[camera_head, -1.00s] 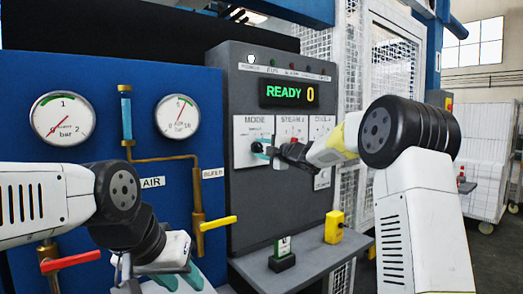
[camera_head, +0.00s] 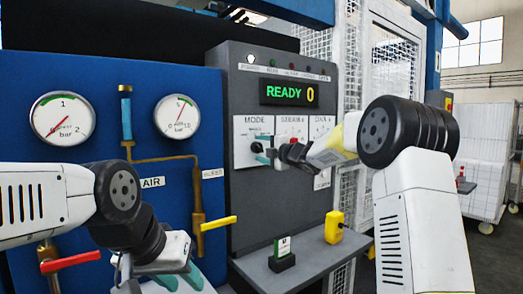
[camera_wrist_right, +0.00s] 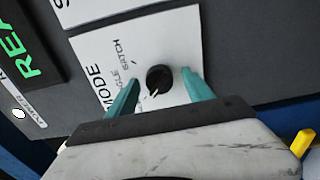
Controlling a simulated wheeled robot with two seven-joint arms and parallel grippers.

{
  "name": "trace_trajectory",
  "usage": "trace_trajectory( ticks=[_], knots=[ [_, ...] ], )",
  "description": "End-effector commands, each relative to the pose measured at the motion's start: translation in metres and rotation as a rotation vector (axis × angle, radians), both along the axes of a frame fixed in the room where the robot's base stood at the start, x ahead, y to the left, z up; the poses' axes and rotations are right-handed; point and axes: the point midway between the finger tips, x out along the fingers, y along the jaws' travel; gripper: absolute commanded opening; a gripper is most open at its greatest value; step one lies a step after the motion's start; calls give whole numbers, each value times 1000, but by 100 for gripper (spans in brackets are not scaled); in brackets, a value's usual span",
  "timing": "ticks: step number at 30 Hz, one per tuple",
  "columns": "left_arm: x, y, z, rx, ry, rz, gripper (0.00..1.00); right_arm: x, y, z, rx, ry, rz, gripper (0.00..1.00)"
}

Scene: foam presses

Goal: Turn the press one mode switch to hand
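The mode switch is a small black knob (camera_wrist_right: 160,79) with a white pointer mark, on a white panel marked MODE (camera_head: 254,127). In the right wrist view its pointer mark faces down and to the left. Some lettering beside it is partly covered by a finger. My right gripper (camera_head: 262,153) is at this panel. In the wrist view its two teal fingers stand apart, one on each side of the knob, with a gap to it on both sides. My left gripper (camera_head: 180,279) is low in the head view, its teal fingers apart and partly cut off by the frame edge.
More white panels (camera_head: 292,128) lie right of the mode panel, partly behind my right wrist. The display (camera_head: 289,93) reads READY 0. Left are gauges, pipes and a yellow valve handle (camera_head: 219,223).

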Motion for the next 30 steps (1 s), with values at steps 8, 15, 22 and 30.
trace_trajectory(
  ticks=[8,15,22,30],
  knots=[
    [0,0,0,0,0,0,36,-2,-2,1,1,-2,0,60],
    [0,0,0,0,0,0,36,-29,-22,2,1,-1,-3,60],
    [0,0,0,0,0,0,36,-56,-41,1,0,-1,-1,60],
    [0,0,0,0,0,0,36,-63,-46,0,1,-1,0,60]
  ],
)
